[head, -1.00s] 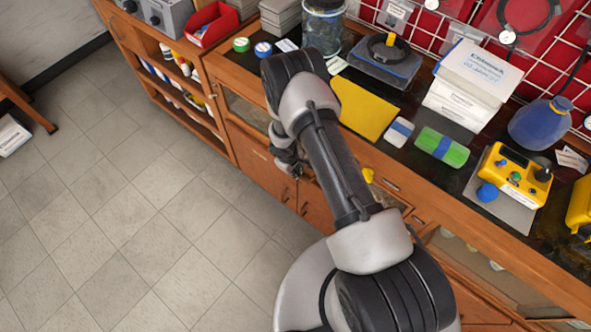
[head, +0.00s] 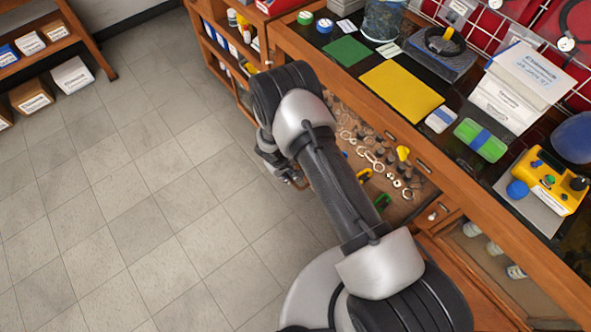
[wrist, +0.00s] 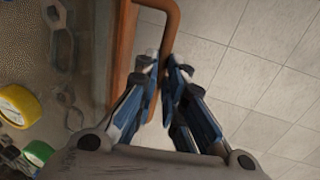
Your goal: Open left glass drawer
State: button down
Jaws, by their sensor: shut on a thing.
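The left glass drawer (head: 419,186) stands pulled out from under the bench in the head view, with metal rings, dark fittings and yellow and green items in it. My arm covers part of it. In the wrist view its wooden front (wrist: 122,55) runs up the picture, with the contents on the left. A brown bar handle (wrist: 172,22) sticks out from the front. My gripper (wrist: 164,68) is shut on this handle, its fingertips on either side of the bar. In the head view my gripper (head: 292,179) is small and partly hidden at the drawer's outer side.
The bench top above holds a yellow sheet (head: 402,92), a green sheet (head: 347,51), a green-and-blue block (head: 480,140) and a yellow control box (head: 549,181). Open shelves (head: 222,45) stand beyond the drawer. The tiled floor (head: 150,190) on the left is clear.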

jog(key=shift+s+a, duration=0.65)
jog(key=shift+a, duration=0.15)
jog(key=c, duration=1.7)
grip_release()
jog(key=shift+o, duration=0.2)
notch_tip(320, 180, up, 12)
jog(key=s+a, duration=0.1)
jog(key=shift+s+a, duration=0.15)
jog(key=shift+a, duration=0.25)
jog(key=shift+f, duration=0.15)
